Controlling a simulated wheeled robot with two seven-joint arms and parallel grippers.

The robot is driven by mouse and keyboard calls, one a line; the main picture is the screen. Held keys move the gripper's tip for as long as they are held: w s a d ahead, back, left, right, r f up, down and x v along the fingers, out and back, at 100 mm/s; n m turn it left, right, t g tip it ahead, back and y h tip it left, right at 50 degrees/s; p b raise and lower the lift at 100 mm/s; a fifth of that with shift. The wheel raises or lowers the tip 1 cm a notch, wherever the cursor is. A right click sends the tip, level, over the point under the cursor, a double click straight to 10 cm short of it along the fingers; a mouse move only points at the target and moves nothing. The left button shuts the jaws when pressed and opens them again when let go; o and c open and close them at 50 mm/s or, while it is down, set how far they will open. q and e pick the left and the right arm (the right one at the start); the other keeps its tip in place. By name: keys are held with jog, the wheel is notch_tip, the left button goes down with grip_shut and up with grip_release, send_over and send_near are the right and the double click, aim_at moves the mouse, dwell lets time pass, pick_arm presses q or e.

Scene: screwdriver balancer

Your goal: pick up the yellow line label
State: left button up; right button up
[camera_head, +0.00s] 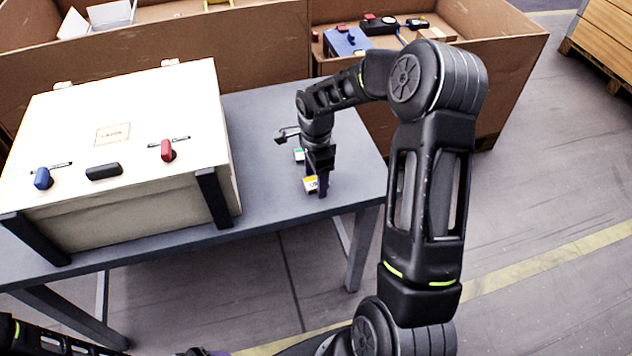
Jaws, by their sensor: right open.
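The yellow line label (310,184) is a small yellow and white piece on the grey table, near its right front part. My right gripper (321,186) reaches down to the table right beside it, with the fingers close to its right edge. The jaws are open, and I cannot tell whether a finger touches the label. A small green and white label (299,155) lies farther back, partly hidden by my right gripper. Part of my left arm shows at the lower left, but its gripper is not in view.
A large cream case (120,140) with blue, black and red handles fills the left of the grey table (262,205). Cardboard boxes (250,45) stand behind; the right one holds a blue box (345,41) and dark tools. The table strip between case and gripper is clear.

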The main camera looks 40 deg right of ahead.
dwell(0.3)
grip_shut()
dwell(0.6)
